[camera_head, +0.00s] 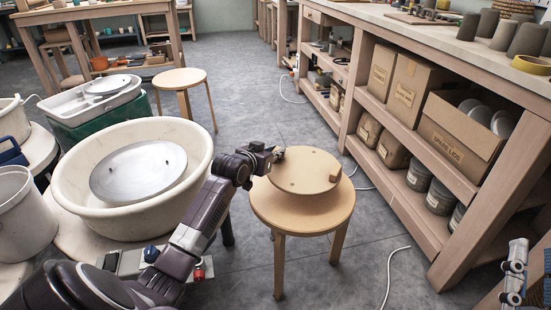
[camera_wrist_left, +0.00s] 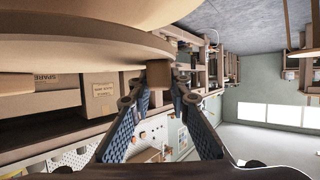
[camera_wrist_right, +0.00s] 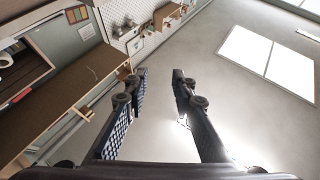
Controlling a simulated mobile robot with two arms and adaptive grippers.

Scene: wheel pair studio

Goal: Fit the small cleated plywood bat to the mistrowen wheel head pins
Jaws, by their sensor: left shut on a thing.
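The round plywood bat (camera_head: 303,172) is over the front stool; I cannot tell whether it touches the seat. It has small dark holes and a raised cleat (camera_head: 335,173) at its right rim. My left gripper (camera_head: 278,154) is at the bat's far left rim. In the left wrist view my left gripper (camera_wrist_left: 158,88) is shut on a wooden cleat block (camera_wrist_left: 159,72). A grey metal wheel head (camera_head: 138,172) lies inside the cream splash pan on the left; a second wheel head (camera_head: 108,85) is behind. I cannot read which is Mistrowen. My right gripper (camera_wrist_right: 160,78) is open and empty.
The stool (camera_head: 300,212) stands right of the splash pan (camera_head: 70,200). Another stool (camera_head: 180,77) is farther back. A shelf bench with a spare-lids box (camera_head: 455,145) runs along the right. Grey floor (camera_head: 330,275) between is clear except for white cables.

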